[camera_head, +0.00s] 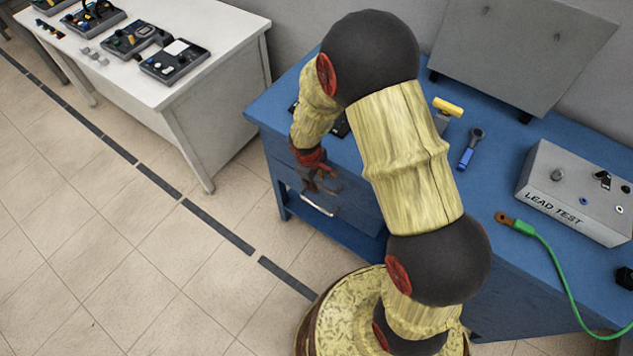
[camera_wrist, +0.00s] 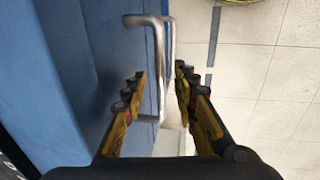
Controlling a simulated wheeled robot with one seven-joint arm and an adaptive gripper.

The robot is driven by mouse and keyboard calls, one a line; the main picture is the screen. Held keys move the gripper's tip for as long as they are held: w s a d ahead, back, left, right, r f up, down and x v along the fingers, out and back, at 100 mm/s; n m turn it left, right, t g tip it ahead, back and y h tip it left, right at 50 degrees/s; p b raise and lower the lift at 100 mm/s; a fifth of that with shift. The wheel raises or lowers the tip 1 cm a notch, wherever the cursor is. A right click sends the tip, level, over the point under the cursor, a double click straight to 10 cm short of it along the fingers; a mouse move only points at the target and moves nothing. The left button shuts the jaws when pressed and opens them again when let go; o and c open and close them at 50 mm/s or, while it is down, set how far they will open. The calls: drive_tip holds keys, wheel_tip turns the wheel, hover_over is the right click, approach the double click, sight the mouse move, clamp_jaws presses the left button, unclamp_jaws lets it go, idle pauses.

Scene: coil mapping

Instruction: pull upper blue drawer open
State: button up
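The blue drawer front (camera_head: 348,208) is on the near left side of the blue workbench, and it looks shut. A silver bar handle (camera_head: 319,206) shows on it just below my gripper (camera_head: 318,178). I cannot tell from the head view whether this handle is on the upper drawer. In the wrist view, a silver handle (camera_wrist: 166,50) stands out from the blue front (camera_wrist: 105,60). My gripper (camera_wrist: 160,78) is open, with one finger on each side of this handle. Gaps show between the fingers and the bar.
On the blue workbench (camera_head: 490,180) are a grey lead test box (camera_head: 575,195), a green cable (camera_head: 550,255), a blue-handled tool (camera_head: 470,148) and a grey panel (camera_head: 522,50). A white table (camera_head: 225,30) with devices stands left. The tiled floor (camera_head: 130,250) before the drawers is clear.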

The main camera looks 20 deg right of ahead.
drive_tip(key=shift+f, duration=0.2)
drive_tip(key=shift+c, duration=1)
clamp_jaws()
